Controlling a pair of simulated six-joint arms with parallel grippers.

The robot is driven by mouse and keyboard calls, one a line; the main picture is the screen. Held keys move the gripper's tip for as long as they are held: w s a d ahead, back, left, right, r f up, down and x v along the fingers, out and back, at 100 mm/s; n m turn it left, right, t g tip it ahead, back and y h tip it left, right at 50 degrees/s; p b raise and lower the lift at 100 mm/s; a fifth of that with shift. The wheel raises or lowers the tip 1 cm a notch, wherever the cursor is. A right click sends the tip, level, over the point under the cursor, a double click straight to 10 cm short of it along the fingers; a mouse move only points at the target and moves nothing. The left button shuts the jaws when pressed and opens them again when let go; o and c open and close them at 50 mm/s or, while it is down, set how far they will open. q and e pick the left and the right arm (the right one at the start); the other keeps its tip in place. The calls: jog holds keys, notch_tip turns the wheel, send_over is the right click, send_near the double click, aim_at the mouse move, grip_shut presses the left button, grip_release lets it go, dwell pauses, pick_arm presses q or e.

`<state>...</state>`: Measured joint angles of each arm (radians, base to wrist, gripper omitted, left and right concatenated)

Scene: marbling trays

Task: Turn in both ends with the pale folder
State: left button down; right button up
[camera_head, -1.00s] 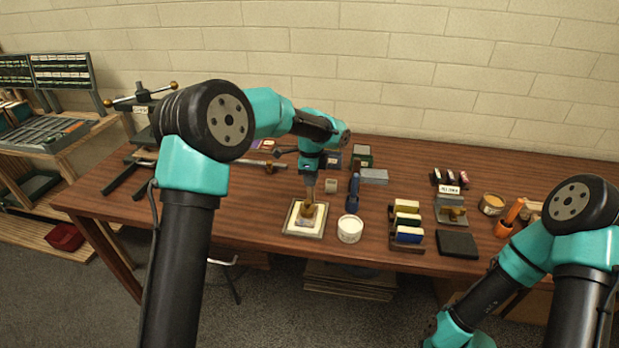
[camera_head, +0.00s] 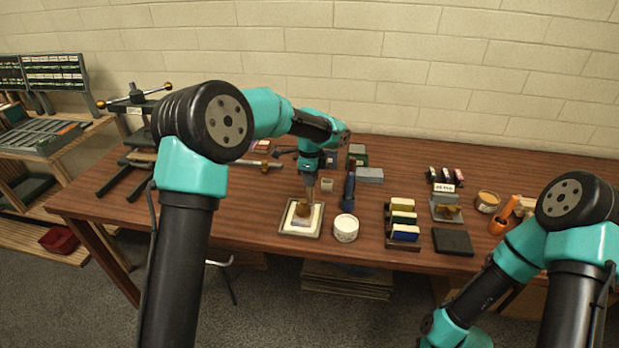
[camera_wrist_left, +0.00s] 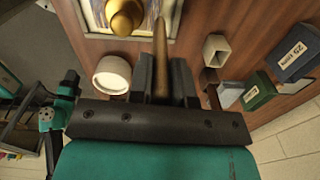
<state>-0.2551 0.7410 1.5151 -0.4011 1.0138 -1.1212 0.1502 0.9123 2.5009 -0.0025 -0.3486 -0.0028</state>
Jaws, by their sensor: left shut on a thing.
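My left gripper (camera_head: 310,186) is shut on a slim tan stick-like tool, the folder (camera_wrist_left: 160,48), which points away from the fingers in the left wrist view. The gripper is over the back edge of a shallow pale tray (camera_head: 287,231). A rounded brass-coloured knob piece (camera_head: 304,209) stands on the pale sheet in the tray, close to the tool; it also shows in the left wrist view (camera_wrist_left: 124,16). I cannot tell whether the folder touches the work. My right gripper is out of view; only its arm shows at lower right.
A small hollow square holder (camera_wrist_left: 215,50) is near the gripper. A rack of coloured blocks (camera_head: 404,220) and a dark pad (camera_head: 452,242) are further right.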

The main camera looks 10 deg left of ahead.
pick_arm(q)
jog(key=shift+d, duration=0.15)
jog(key=shift+d, duration=0.25)
dwell(0.5)
jog(key=shift+r, duration=0.15)
jog(key=shift+r, duration=0.25)
jog(key=shift+r, duration=0.15)
jog(key=shift+r, duration=2.85)
